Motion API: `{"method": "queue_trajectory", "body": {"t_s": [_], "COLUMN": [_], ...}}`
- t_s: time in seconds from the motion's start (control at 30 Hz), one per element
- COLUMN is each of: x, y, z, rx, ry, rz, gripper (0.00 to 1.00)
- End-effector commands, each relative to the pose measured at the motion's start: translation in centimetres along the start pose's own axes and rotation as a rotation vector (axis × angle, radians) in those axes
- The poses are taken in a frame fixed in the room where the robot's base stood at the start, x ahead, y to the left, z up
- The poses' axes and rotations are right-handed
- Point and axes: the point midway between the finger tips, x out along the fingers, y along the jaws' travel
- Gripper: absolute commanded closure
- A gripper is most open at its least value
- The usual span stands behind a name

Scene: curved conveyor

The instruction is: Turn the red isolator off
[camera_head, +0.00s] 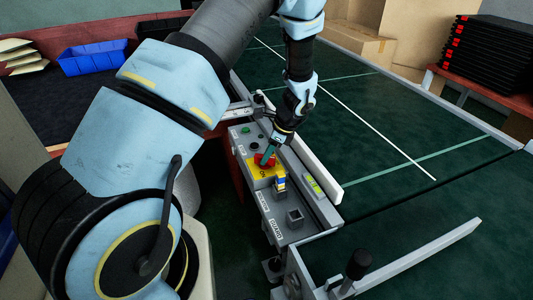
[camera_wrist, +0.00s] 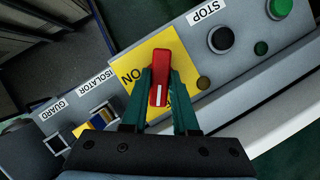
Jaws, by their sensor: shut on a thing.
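The red isolator handle (camera_wrist: 159,78) sits on a yellow plate (camera_wrist: 130,58) on the grey control panel. The word ON is printed on the plate beside the handle. My gripper (camera_wrist: 160,95) has its two green fingers on either side of the red handle, shut on it. In the head view the red isolator (camera_head: 262,160) shows partly behind my gripper (camera_head: 268,155), which reaches down onto it from above. The handle's white mark points toward my gripper in the wrist view.
The panel carries a green button (camera_wrist: 279,8), a black button (camera_wrist: 221,40) by the STOP label and a blue-yellow part (camera_head: 280,184) near the isolator. A green conveyor (camera_head: 400,130) with a raised pale rail (camera_head: 318,172) lies to the right. A black-knobbed lever (camera_head: 358,264) stands in front.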

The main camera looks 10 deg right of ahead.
Motion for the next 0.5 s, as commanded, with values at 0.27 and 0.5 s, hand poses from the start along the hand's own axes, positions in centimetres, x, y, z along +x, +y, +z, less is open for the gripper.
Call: {"method": "queue_trajectory", "body": {"t_s": [0.27,0.5], "x": [0.09,0.14], "y": [-0.20,-0.27], "z": [-0.07,0.00], "rx": [-0.239,-0.413], "ry": [0.001,0.000], "rz": [0.099,0.172], "gripper": [1.00,1.00]}}
